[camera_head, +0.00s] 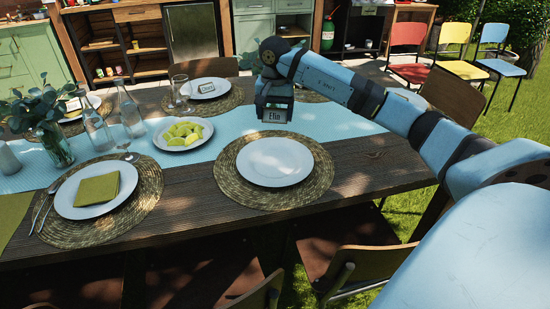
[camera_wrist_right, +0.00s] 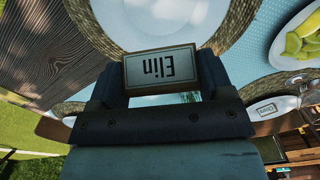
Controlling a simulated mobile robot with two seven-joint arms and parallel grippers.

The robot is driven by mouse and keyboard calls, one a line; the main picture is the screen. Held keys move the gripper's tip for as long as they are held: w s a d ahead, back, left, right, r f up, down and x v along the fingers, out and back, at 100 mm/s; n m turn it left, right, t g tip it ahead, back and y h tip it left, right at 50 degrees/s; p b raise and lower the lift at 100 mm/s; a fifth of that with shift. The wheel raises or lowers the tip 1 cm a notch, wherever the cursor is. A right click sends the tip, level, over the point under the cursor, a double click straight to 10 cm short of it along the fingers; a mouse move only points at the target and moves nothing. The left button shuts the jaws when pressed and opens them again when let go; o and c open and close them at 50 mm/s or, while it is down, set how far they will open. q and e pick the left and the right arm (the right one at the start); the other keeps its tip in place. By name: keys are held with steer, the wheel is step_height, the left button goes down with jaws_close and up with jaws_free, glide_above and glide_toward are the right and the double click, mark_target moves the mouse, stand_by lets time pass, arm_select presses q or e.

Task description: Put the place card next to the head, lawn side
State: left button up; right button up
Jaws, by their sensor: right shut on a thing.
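The place card (camera_head: 275,116), lettered "Elin", is held above the table, just beyond the near white plate (camera_head: 275,161) on its round woven mat (camera_head: 228,186). My right gripper (camera_head: 275,106) is shut on the card. In the right wrist view the card (camera_wrist_right: 161,68) sits between the fingers of the right gripper (camera_wrist_right: 160,85), its lettering upside down, with a white plate (camera_wrist_right: 150,22) behind it. The bare wooden end of the table (camera_head: 375,165) lies on the lawn side, at the right. My left gripper is not in view.
Glass bottles (camera_head: 132,115), a vase (camera_head: 55,145) and a wine glass (camera_head: 124,135) stand at left. Another card (camera_head: 206,89) is on a far plate. Chairs surround the table; lawn (camera_head: 408,215) lies right.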

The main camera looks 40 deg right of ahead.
mark_target(275, 164)
step_height(275, 164, down, 15)
steer(key=shift+f+b, duration=0.2)
steer(key=shift+b, duration=0.95)
steer(key=shift+f, duration=0.15)
steer(key=o, duration=0.9)
step_height(275, 164, up, 12)
steer(key=shift+r+p, duration=0.15)
steer(key=shift+p, duration=0.95)
